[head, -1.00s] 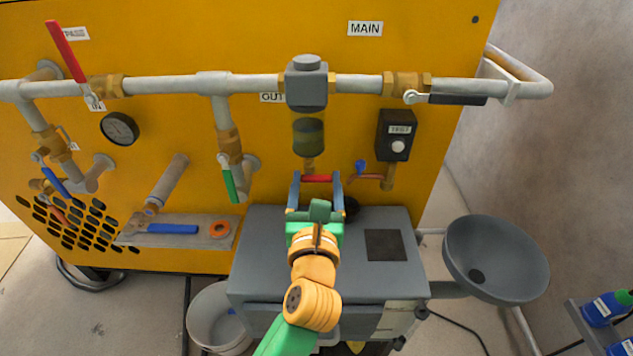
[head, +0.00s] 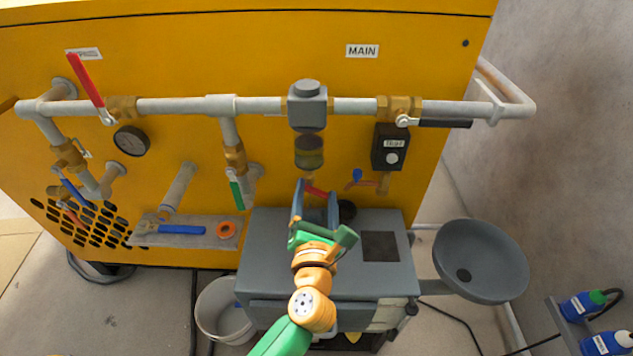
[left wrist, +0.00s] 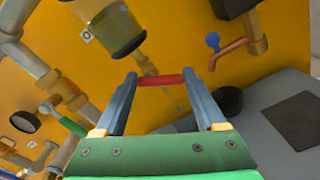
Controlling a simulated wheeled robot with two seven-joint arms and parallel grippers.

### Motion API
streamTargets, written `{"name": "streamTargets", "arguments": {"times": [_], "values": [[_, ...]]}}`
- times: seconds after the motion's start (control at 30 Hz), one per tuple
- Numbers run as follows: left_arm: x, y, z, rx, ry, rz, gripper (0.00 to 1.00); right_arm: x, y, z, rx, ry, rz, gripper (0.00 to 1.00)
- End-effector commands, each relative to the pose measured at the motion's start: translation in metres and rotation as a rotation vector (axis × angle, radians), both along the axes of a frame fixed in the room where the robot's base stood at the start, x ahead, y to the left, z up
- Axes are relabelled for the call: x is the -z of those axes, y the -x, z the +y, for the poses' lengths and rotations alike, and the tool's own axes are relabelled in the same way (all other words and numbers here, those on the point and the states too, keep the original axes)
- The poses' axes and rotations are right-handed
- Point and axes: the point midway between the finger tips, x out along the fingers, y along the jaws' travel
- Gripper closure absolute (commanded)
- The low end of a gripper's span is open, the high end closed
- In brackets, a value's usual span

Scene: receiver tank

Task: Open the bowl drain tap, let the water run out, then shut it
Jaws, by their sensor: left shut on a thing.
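The clear filter bowl (head: 309,152) hangs below the grey block on the main pipe and has a dark band in it. It also shows at the top of the left wrist view (left wrist: 115,28), where its lower part looks yellowish. The drain tap's red handle (head: 314,189) is just below the bowl. My left gripper (head: 317,191) is shut on this handle, which spans between its blue fingers (left wrist: 160,80). In the head view the handle slopes down to the right. A faint pale streak below the handle may be water; I cannot tell surely. My right gripper is not in view.
A grey cabinet (head: 270,225) stands under the tap. A small blue-handled tap (head: 357,175) and test box (head: 390,148) are close on the right. A white bucket (head: 208,310) stands on the floor, and a grey basin (head: 485,255) is at right.

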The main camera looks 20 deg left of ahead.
Motion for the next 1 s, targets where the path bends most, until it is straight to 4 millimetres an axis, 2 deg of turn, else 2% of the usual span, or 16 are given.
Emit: {"name": "streamTargets", "arguments": {"times": [0.03, 0.4, 0.7, 1.0], "values": [[-0.005, 0.0, 0.0, 0.001, -0.042, 0.016, 0.83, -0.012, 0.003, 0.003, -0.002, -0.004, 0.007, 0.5], [0.002, 0.001, 0.002, 0.001, -0.332, 0.098, 0.83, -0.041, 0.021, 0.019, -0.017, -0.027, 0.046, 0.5], [0.005, 0.001, 0.004, 0.001, -0.472, 0.137, 0.83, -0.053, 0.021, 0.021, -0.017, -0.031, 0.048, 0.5], [0.007, 0.001, 0.004, 0.001, -0.523, 0.15, 0.83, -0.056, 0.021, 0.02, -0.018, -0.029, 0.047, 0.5]]}}
